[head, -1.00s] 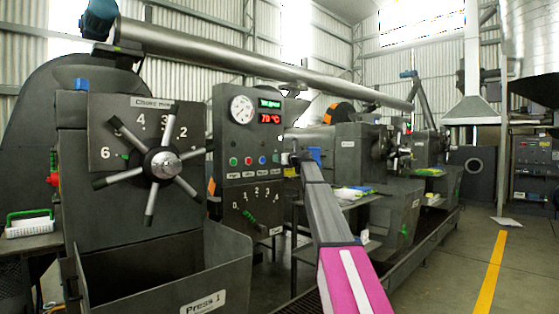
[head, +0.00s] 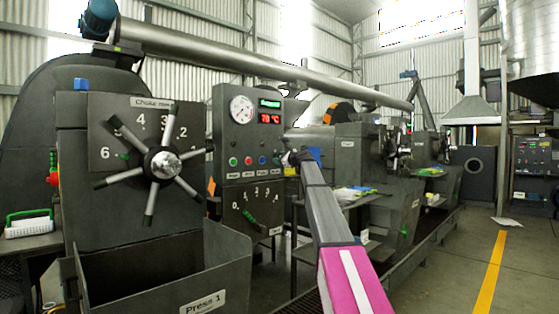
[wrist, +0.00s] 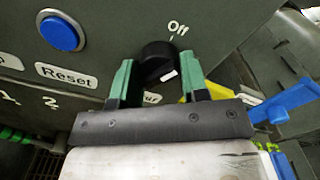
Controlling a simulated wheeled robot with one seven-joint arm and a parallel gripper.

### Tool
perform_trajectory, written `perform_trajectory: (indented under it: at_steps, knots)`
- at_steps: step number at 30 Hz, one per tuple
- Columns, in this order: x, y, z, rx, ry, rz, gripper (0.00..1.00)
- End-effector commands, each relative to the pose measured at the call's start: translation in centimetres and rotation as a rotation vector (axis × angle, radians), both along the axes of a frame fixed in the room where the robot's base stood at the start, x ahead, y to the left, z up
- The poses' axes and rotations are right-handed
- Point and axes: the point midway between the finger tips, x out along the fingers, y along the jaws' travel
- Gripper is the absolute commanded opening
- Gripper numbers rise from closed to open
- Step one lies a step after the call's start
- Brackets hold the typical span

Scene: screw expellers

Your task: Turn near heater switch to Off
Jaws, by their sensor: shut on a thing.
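The heater switch is a round black knob (wrist: 157,60) on the dark panel in the wrist view. The word "Off" stands above it, slightly right. A short white mark on the knob sits at its lower right, away from "Off". My gripper (wrist: 157,72) has its two green fingers on either side of the knob, shut on it. A second label below the knob is mostly hidden by my gripper. In the head view my arm reaches to the right edge of the control panel (head: 245,135) and hides the switch.
A blue button (wrist: 61,32) with a "Reset" label (wrist: 68,76) is left of the knob. A blue part (wrist: 288,101) lies close to the right of my gripper. The choke wheel (head: 163,163) stands left of the control panel. Open floor is at the right.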

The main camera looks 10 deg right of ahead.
Motion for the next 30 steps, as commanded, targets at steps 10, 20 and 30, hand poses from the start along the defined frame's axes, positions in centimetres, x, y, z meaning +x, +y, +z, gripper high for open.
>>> perform_trajectory:
  at_steps: [10, 20, 30]
  knots:
    - [-0.03, -0.01, -0.03, -0.220, -0.158, 0.002, 0.18]
    - [-0.05, -0.02, -0.03, -0.329, -0.238, 0.001, 0.18]
    - [-0.05, -0.02, -0.05, -0.352, -0.254, 0.001, 0.18]
